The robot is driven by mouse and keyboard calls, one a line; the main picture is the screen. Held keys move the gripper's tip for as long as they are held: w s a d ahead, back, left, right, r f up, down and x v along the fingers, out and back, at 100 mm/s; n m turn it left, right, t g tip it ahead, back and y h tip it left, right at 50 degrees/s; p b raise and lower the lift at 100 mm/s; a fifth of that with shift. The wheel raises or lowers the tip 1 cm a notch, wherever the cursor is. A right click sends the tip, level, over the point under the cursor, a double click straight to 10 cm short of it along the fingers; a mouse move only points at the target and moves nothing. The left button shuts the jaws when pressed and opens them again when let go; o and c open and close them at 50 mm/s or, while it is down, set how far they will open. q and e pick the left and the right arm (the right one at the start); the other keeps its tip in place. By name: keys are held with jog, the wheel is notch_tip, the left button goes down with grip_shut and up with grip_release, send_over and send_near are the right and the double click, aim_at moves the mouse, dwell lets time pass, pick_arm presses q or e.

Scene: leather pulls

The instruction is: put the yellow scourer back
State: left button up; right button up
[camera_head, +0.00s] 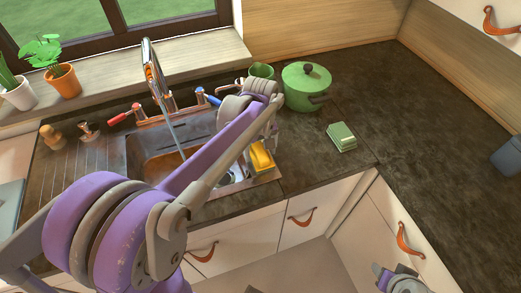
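The yellow scourer (262,157) is at the right front edge of the sink, by a small pale holder or ledge (266,177). My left gripper (258,146) reaches down over the sink's right side, right at the scourer. The arm and wrist hide much of it, so I cannot tell whether its fingers are closed on the scourer or only beside it. My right gripper (398,279) is low at the bottom right, in front of the cabinets and away from the scourer. Its fingers are too unclear to read.
A sink (150,150) with a tall tap (155,75) lies left of my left gripper. A green lidded pot (305,88), a green cup (262,71) and a green sponge-like block (341,138) stand on the dark counter (400,110). The right counter is mostly clear.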

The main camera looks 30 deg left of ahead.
aim_at(259, 153)
pick_arm(q)
jog(key=shift+o, duration=0.6)
jog(key=shift+f, duration=0.15)
notch_tip(259, 153, up, 11)
jog(key=shift+s+d+f, duration=0.15)
jog(key=shift+s, duration=0.15)
